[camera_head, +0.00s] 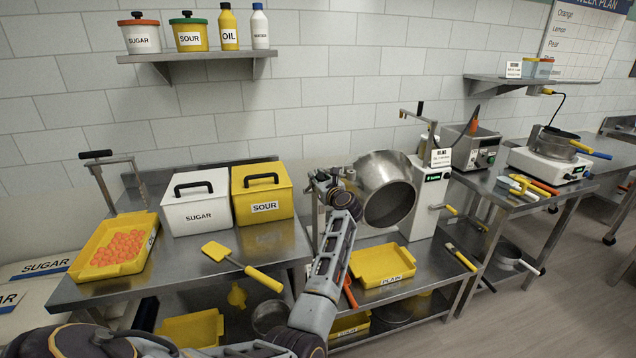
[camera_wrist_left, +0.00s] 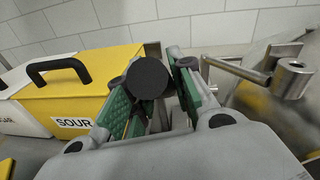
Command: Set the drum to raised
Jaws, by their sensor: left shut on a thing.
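The drum (camera_head: 385,188) is a round grey metal pan on the machine at the right of the middle table. Its open mouth faces forward and slightly down in the head view. My left gripper (camera_head: 322,182) is just left of the drum. In the left wrist view my left gripper (camera_wrist_left: 148,88) is shut on a round black knob (camera_wrist_left: 147,77), held between its green pads. A metal rod and collar (camera_wrist_left: 291,77) show right of the knob, beside the drum's blurred side. What the knob joins to is hidden. My right gripper is not in view.
White (camera_head: 194,205) and yellow (camera_head: 262,195) lidded bins stand left of my left gripper. A yellow tray (camera_head: 382,266) sits below the drum. A yellow spatula (camera_head: 243,266) lies at the front of the left table. The machine's column (camera_head: 426,200) stands right of the drum.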

